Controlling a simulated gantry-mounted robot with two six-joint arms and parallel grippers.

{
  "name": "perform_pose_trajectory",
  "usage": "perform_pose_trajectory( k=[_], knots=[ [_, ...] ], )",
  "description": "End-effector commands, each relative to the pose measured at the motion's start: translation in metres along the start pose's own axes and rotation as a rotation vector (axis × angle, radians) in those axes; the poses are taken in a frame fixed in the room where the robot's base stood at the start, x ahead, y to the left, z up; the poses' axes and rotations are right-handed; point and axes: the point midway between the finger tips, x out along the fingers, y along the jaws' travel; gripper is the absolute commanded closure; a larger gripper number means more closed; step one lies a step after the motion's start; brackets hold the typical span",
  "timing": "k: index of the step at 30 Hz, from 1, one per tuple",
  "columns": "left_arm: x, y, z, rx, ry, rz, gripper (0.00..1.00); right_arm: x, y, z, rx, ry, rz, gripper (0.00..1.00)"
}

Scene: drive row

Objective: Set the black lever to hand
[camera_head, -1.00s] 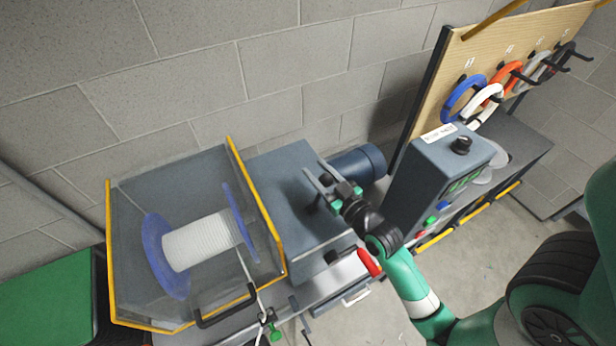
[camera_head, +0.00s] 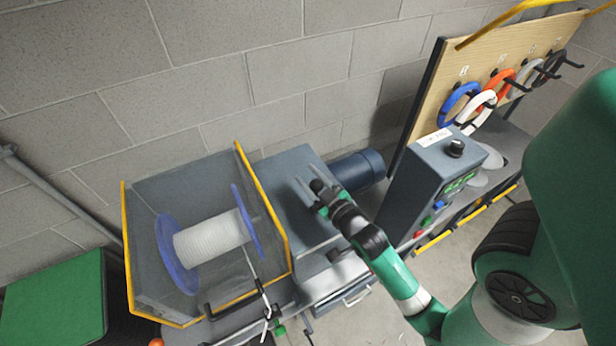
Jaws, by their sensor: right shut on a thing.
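My right gripper (camera_head: 311,193) reaches in from the lower right over the top of the grey machine housing (camera_head: 289,172). Its jaws are shut on a small dark piece (camera_head: 317,186) at the top of the housing, which looks like the black lever. The fingers hide most of it, so I cannot read its setting or any marking beside it. My left gripper is not in view.
A wire spool (camera_head: 212,238) sits behind a yellow-edged guard (camera_head: 271,214) at left. A control box (camera_head: 432,182) with a black knob (camera_head: 454,148) stands at right, before a pegboard (camera_head: 447,85) with coloured rings. A dark blue motor (camera_head: 357,170) lies behind the gripper.

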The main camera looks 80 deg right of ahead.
Motion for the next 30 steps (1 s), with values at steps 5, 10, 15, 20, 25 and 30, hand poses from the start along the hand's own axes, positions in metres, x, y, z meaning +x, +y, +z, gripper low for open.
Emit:
perform_pose_trajectory(
  k=[5, 10, 15, 20, 25, 30],
  knots=[
    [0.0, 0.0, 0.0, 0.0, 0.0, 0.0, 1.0, 0.0, 0.0, -0.001, 0.0, 0.003, 0.001, 0.3],
    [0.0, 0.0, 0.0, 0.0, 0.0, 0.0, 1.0, 0.0, 0.0, -0.001, 0.0, 0.001, 0.0, 0.24],
    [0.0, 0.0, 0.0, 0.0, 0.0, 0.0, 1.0, -0.001, 0.0, 0.0, 0.0, 0.0, 0.0, 0.24],
    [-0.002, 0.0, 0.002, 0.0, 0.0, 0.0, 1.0, -0.019, -0.001, 0.002, 0.0, -0.002, -0.002, 0.24],
    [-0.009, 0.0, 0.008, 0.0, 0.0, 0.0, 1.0, -0.06, -0.002, 0.004, -0.001, -0.002, -0.003, 0.24],
    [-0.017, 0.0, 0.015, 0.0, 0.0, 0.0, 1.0, -0.097, -0.002, 0.003, -0.002, -0.003, -0.004, 0.24]
  ],
)
